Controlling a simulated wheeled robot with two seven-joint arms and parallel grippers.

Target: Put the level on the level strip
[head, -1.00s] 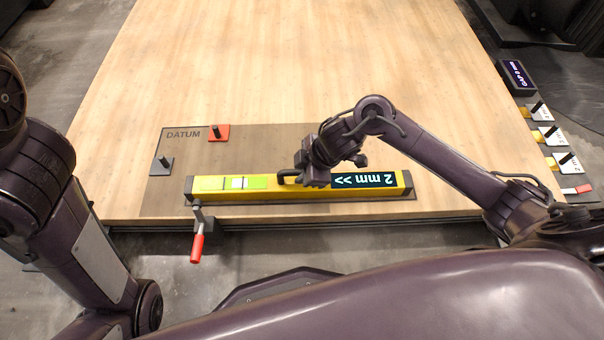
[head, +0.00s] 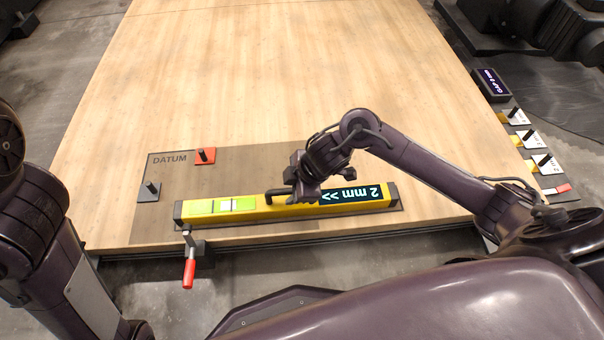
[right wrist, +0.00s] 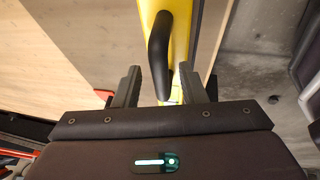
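The yellow level (head: 300,211) lies along the board's front edge, with a green vial window at its left and a display reading "2 mm >>" at its right. A dark strip (head: 375,218), which looks like the level strip, shows along and under its front side. My right gripper (head: 300,192) is at the level's black handle (head: 276,193). In the right wrist view the gripper (right wrist: 160,82) is open, its fingers apart on either side of the handle (right wrist: 159,50), with gaps visible. My left arm shows at the left; its gripper is outside the view.
A dark DATUM plate (head: 172,180) carries a red block (head: 205,156) and a grey block (head: 148,193). A red-handled clamp (head: 189,270) hangs at the front edge. A gap display (head: 490,85) and several tagged pieces (head: 528,138) stand at right. The board's rear is clear.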

